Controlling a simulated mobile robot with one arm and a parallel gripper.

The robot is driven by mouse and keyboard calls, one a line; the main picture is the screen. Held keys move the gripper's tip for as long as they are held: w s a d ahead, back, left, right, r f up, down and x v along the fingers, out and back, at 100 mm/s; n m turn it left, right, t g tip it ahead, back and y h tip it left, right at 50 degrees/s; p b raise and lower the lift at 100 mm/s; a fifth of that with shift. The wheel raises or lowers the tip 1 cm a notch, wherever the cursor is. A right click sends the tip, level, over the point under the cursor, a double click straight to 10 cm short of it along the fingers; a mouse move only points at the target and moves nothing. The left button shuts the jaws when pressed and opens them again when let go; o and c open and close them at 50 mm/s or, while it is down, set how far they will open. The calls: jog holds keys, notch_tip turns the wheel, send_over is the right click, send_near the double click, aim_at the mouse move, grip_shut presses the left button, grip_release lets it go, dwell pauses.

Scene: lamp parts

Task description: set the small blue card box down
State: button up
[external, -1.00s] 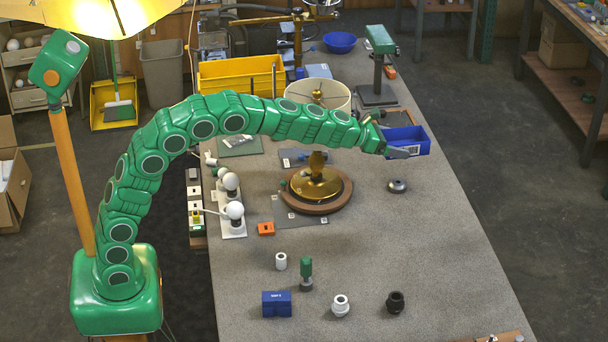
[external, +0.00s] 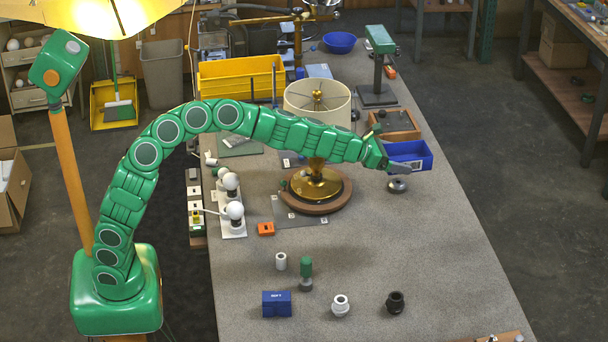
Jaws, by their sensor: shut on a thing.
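The small blue card box (external: 412,150) is open at the top and hangs at my gripper (external: 401,168), to the right of the brass lamp base. My gripper's grey fingers are shut at the near left side of the box; the exact contact is too small to see. The box looks about level. Whether its underside touches the grey table (external: 440,230) cannot be told. A dark grey round knob-like part (external: 398,186) stands on the table just in front of the gripper.
A wooden tray (external: 405,133) lies right behind the box. The brass lamp base (external: 316,186) and cream shade (external: 317,97) stand to the left. The table right of the knob-like part is clear.

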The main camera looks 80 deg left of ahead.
jog(key=s+d+f, duration=0.2)
jog(key=d, duration=0.5)
jog(key=s+d+f, duration=0.1)
jog(key=d+f, duration=0.1)
jog(key=d, duration=0.4)
jog(key=n+g+y, duration=0.8)
jog(key=n+y, duration=0.4)
jog(key=n, duration=0.1)
send_over(372, 275)
notch_tip(372, 275, down, 20)
jog(key=shift+d+f, duration=0.1)
jog(key=shift+f, duration=4.65)
jog(key=shift+f, duration=0.1)
jog(key=o, duration=0.7)
